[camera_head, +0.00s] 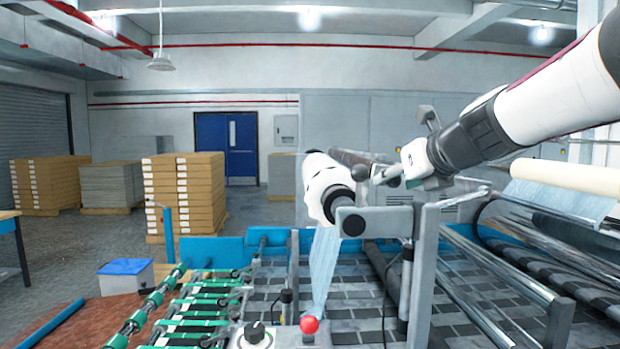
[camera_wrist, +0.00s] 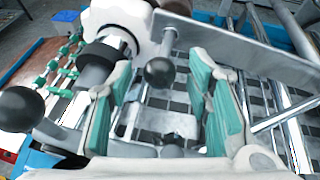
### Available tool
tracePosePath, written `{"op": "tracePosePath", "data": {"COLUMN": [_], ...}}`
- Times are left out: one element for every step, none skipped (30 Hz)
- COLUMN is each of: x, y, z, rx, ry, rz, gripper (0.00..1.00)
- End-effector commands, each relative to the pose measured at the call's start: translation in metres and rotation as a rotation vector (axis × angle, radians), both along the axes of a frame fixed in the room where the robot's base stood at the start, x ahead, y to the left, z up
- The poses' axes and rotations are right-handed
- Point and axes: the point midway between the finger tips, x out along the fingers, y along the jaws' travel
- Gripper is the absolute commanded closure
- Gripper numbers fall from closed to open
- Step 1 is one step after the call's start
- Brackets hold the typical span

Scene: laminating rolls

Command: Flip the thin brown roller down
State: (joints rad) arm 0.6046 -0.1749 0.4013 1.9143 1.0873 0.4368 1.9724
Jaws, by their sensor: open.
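A thin dark brown roller (camera_head: 350,157) lies behind and above the large white roll (camera_head: 322,180) at the machine's middle in the head view. My gripper (camera_head: 390,174) is just right of it, above the grey bracket (camera_head: 376,222). In the wrist view my gripper (camera_wrist: 160,80) is open, with its teal-padded fingers apart. A black ball knob (camera_wrist: 160,72) shows between the fingers, and a grey metal plate (camera_wrist: 240,48) lies behind the right finger. I see no contact with the knob. The brown roller's far end is hidden by the gripper and arm in the head view.
Another black ball (camera_wrist: 20,108) is at the wrist view's left edge. A red knob (camera_head: 309,325) and green-ringed rollers (camera_head: 200,310) are in front. A metal post (camera_head: 422,275) stands below my gripper. A cream roll (camera_head: 570,178) is at right.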

Motion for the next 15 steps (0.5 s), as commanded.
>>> {"op": "tracePosePath", "data": {"x": [0.0023, 0.0031, 0.0038, 0.0042, 0.0043, 0.0044, 0.0043, 0.0042, 0.0042, 0.0042, 0.0041, 0.0041, 0.0041, 0.0041, 0.0041], "y": [0.0004, 0.0006, 0.0007, 0.0007, 0.0007, 0.0007, 0.0007, 0.0008, 0.0008, 0.0008, 0.0007, 0.0007, 0.0007, 0.0007, 0.0007], "z": [-0.0011, -0.0014, -0.0018, -0.0020, -0.0019, -0.0020, -0.0019, -0.0019, -0.0019, -0.0018, -0.0019, -0.0019, -0.0018, -0.0018, -0.0017], "rx": [0.000, 0.000, 0.000, 0.000, 0.000, 0.000, 0.000, 0.000, 0.000, 0.000, 0.000, 0.000, 0.000, 0.000, 0.000], "ry": [0.000, 0.000, 0.000, 0.000, 0.000, 0.000, 0.000, 0.000, 0.000, 0.000, 0.000, 0.000, 0.000, 0.000, 0.000], "rz": [0.000, 0.000, 0.000, 0.000, 0.000, 0.000, 0.000, 0.000, 0.000, 0.000, 0.000, 0.000, 0.000, 0.000, 0.000], "gripper": [0.54, 0.54, 0.54, 0.54, 0.54, 0.54, 0.54, 0.54, 0.54, 0.54, 0.57, 0.66, 0.72, 0.79, 0.88]}}
